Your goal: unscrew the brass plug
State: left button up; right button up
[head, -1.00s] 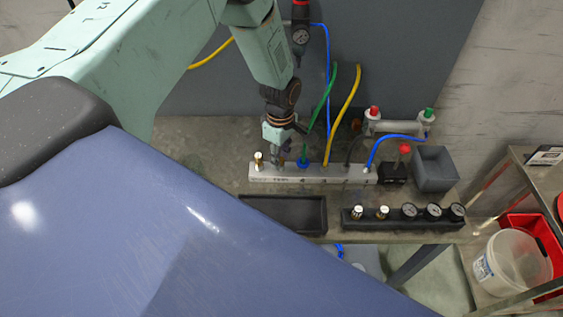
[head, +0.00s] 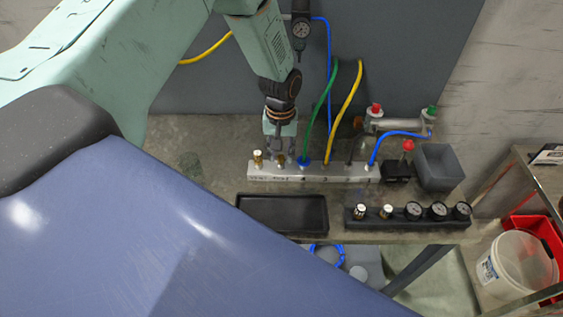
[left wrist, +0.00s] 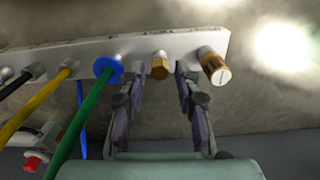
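The brass plug (head: 281,160) sits in the second port from the left of the pale manifold block (head: 312,173). In the left wrist view the brass plug (left wrist: 160,66) shows its hex sides and stands in the block's face. My left gripper (head: 281,147) is over the plug. In the left wrist view the left gripper's (left wrist: 156,84) fingers are open, one on each side of the plug, with gaps showing between. A taller brass fitting (left wrist: 213,66) with a pale end stands beside one finger. My right gripper is out of view.
A green hose (head: 319,110) in a blue collar (left wrist: 108,69) stands close to the gripper's other side. A yellow hose (head: 344,110) is beyond it. In front lie a black tray (head: 284,228) and a gauge rack (head: 408,222). A grey bin (head: 437,168) stands right.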

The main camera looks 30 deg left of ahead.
pick_arm(q)
jog(key=m+b, duration=0.1)
jog(key=m, duration=0.5)
jog(key=shift+m+b, duration=0.3)
jog(key=shift+m, duration=0.1)
jog(key=m+b, duration=0.1)
jog(key=m, duration=0.5)
jog(key=shift+w, duration=0.1)
jog(key=shift+w+r, duration=0.1)
jog(key=shift+r, duration=0.05)
grip_shut()
